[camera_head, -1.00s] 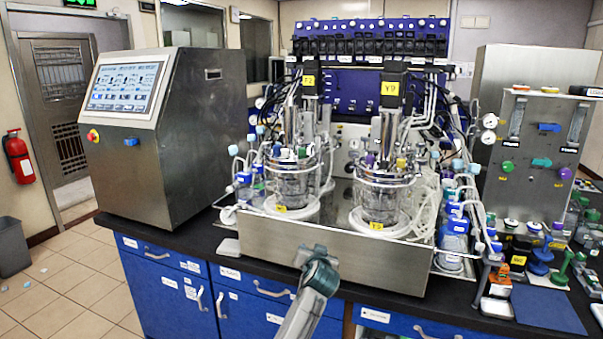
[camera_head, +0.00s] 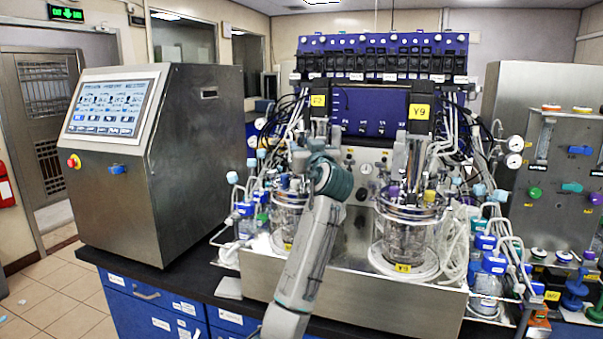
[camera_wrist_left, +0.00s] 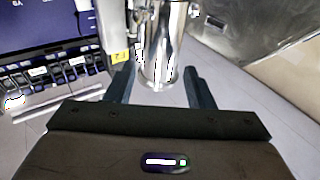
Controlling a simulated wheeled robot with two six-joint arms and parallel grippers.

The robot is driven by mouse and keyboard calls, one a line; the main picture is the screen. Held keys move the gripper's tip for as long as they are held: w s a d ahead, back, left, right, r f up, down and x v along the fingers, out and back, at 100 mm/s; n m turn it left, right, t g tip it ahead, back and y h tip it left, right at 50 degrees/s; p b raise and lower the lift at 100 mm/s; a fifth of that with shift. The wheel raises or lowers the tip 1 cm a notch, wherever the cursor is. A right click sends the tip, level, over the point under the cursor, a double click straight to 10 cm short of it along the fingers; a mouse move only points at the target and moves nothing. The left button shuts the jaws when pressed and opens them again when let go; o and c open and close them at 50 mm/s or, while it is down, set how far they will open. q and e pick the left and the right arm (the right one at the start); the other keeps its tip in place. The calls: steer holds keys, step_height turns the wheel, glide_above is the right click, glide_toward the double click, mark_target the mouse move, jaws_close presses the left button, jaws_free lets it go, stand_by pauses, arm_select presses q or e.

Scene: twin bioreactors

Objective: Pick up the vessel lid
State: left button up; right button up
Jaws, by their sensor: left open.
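Two glass vessels stand in a steel tray. The right vessel's lid (camera_head: 410,208) is a metal disc with several ports on its glass jar (camera_head: 405,238). The left vessel's lid is mostly hidden behind my left arm; its jar (camera_head: 287,218) shows partly. My left gripper (camera_head: 305,158) is at the left vessel's top in the head view, its fingertips hard to make out. In the left wrist view my left gripper (camera_wrist_left: 160,72) is open, with a shiny metal cylinder (camera_wrist_left: 160,45) beyond and between its fingers. I cannot tell whether they touch. My right gripper is not in view.
The steel tray (camera_head: 350,295) sits on the black bench. A control cabinet with a screen (camera_head: 108,105) stands left, and a steel panel with knobs (camera_head: 565,160) right. Tubes and blue-capped bottles (camera_head: 490,262) crowd the right vessel's side. A yellow-tagged motor (camera_head: 419,112) hangs above it.

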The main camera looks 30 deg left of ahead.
mark_target(299, 135)
arm_select(q)
steer(key=shift+w+a+r, duration=0.35)
steer(key=shift+w+a, duration=0.25)
steer(key=shift+w+a+f+p, duration=0.1)
steer(key=shift+w+a+p, duration=0.15)
steer(key=shift+a+p, duration=0.1)
steer(key=p+x, duration=0.1)
steer(key=x, duration=0.1)
steer(key=r+p+x, duration=0.1)
steer(key=p+x, duration=0.1)
steer(key=shift+d, duration=0.1)
steer(key=shift+w+a, duration=0.15)
steer(key=shift+a, duration=0.1)
steer(key=shift+w+a+f, duration=0.15)
steer(key=shift+a, duration=0.05)
steer(key=shift+f, duration=0.1)
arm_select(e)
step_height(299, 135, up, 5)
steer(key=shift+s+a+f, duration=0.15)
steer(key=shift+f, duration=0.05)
